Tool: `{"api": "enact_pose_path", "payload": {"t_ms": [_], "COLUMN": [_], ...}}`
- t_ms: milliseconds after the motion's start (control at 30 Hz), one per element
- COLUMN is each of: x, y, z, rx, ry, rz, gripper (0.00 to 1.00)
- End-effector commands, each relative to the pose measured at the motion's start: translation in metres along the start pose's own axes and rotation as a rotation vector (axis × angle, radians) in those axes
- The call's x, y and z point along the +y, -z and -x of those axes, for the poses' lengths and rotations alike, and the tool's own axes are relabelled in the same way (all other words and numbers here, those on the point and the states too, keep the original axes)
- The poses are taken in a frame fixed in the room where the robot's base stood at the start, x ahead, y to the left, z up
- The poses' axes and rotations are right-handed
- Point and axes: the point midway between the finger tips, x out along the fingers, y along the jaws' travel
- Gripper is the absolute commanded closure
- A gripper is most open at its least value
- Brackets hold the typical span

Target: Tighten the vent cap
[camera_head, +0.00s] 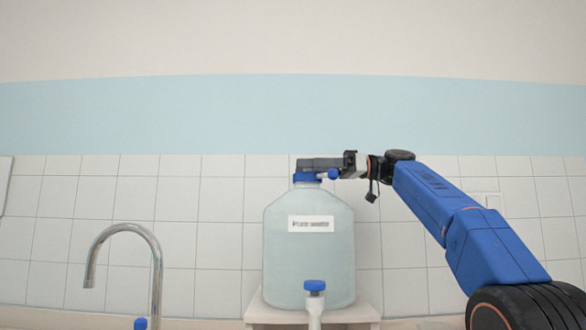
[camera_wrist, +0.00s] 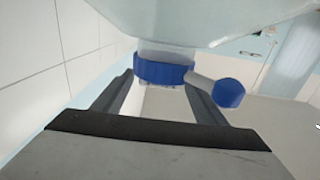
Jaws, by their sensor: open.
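A large pale-blue translucent bottle (camera_head: 310,255) with a white label stands upright. A blue cap (camera_head: 306,178) sits on its neck, and a short white side stem with a small round blue end (camera_head: 333,173) sticks out to the right. My gripper (camera_head: 316,163) is at the neck, level with the cap's top. In the wrist view, my open gripper (camera_wrist: 159,82) has one finger on each side of the ridged blue cap (camera_wrist: 164,68), with the right finger close to the side stem and its blue end (camera_wrist: 229,93). I cannot tell whether either finger touches the cap.
The bottle stands on a small pale stand (camera_head: 258,310). A blue-topped white tap (camera_head: 315,288) is in front of the bottle's base. A curved chrome faucet (camera_head: 155,255) rises at the left. A tiled wall (camera_head: 220,225) is behind.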

Motion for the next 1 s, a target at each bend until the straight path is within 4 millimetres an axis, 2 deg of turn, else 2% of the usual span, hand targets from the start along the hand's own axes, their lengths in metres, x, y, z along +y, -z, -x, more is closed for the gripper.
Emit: {"api": "enact_pose_path", "payload": {"t_ms": [267,367,500,533,1000], "x": [0.0003,0.0004,0.0003,0.0003,-0.0013], "y": [-0.0001,-0.0001,-0.0001,-0.0001,0.0006], "z": [0.0005,0.0005,0.0004,0.0004,0.0005], "rx": [0.000,0.000,0.000,0.000,0.000], "ry": [0.000,0.000,0.000,0.000,-0.102], "rz": [0.000,0.000,0.000,0.000,0.000], "gripper": [0.34,0.56,0.89,0.94,0.93]}}
